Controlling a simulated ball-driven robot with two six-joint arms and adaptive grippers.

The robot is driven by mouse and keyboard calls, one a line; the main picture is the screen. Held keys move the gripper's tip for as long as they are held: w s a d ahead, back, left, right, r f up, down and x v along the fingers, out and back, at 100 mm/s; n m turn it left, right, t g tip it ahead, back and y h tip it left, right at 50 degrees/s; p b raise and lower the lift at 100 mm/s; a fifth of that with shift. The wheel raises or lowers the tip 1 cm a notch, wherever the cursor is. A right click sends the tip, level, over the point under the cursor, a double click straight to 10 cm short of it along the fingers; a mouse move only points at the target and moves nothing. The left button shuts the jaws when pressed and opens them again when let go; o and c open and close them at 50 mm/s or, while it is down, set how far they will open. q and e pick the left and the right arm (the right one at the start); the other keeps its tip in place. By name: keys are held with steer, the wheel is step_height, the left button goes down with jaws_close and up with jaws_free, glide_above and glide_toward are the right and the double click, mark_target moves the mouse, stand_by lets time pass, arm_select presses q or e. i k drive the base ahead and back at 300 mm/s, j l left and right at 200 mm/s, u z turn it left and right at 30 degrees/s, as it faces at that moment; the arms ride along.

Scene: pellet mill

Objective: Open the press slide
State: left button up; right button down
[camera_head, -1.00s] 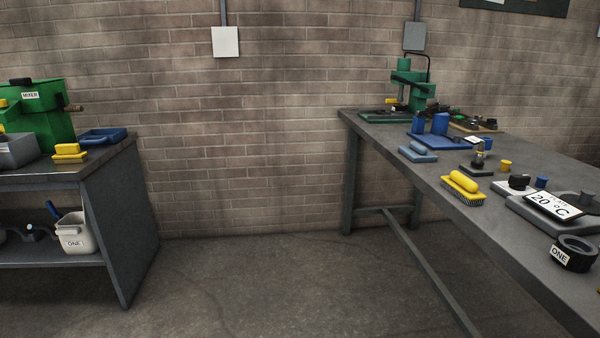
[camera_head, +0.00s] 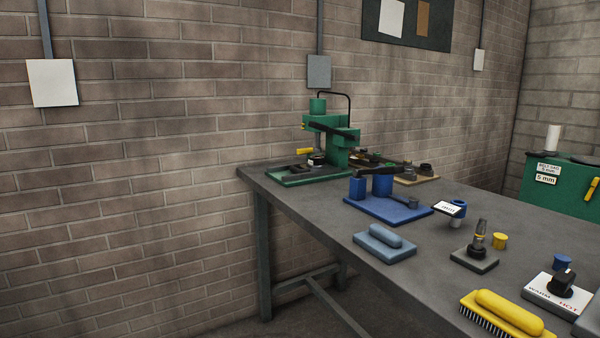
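The green press (camera_head: 333,140) stands at the far left corner of the grey workbench. It has a green upright body, a black bent rod at its top and a yellow handle (camera_head: 305,151) on its left side. A dark part lies on its green base plate (camera_head: 308,177). Whether its slide is open or shut is too small to tell. Neither of my grippers is in view.
The workbench (camera_head: 300,199) holds a blue stand (camera_head: 390,207), a blue-grey block (camera_head: 385,244), a yellow brush (camera_head: 502,314) and a white hot-plate-like box (camera_head: 553,293). A green cabinet (camera_head: 560,187) stands at the right. Floor is open left of the bench.

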mark_target(311, 167)
steer(key=i+j+z, duration=0.15)
steer(key=i+j, duration=0.9)
